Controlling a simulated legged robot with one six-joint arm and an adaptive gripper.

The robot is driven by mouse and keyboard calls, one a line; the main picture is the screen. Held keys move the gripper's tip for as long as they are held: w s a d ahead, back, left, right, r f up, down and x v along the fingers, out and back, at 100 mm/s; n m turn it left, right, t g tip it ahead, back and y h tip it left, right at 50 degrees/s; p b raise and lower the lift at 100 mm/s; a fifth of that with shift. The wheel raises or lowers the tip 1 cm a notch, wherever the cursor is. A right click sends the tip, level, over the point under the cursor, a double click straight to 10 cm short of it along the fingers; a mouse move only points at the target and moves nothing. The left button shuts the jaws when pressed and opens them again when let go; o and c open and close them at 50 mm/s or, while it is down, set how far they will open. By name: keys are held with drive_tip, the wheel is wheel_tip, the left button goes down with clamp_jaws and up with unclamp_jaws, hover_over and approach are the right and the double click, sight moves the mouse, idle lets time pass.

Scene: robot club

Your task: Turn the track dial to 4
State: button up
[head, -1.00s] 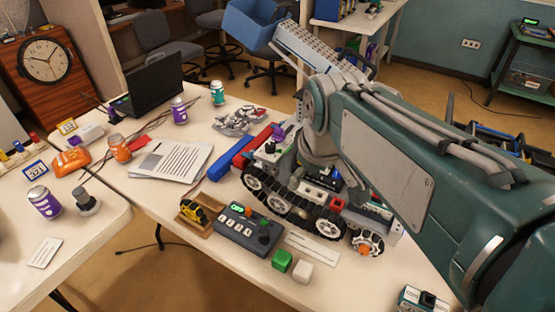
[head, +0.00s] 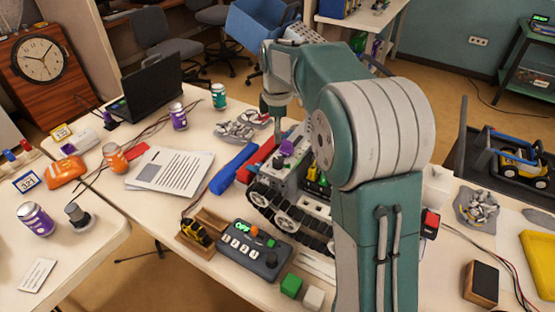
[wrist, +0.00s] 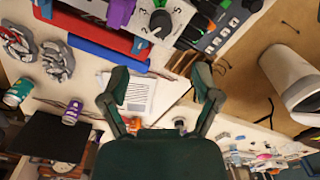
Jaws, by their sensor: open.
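The dial (wrist: 160,22) is a dark round knob on a pale face with printed numerals, of which a 2 and a 3 can be made out. It is at the top of the wrist view; its setting cannot be read. My gripper (wrist: 160,88) is open and empty, apart from the dial.
A grey control box (head: 254,246) with keys and a lit display lies in front of the tracked robot model. Green (head: 291,285) and white (head: 313,297) cubes lie nearby. A blue bar (head: 233,168) and papers (head: 172,169) lie left. A laptop (head: 148,90) stands farther back.

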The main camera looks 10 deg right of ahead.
sight(277, 159)
wheel_tip(277, 159, down, 10)
drive_tip(key=shift+f, duration=0.25)
drive_tip(key=shift+c, duration=0.4)
clamp_jaws()
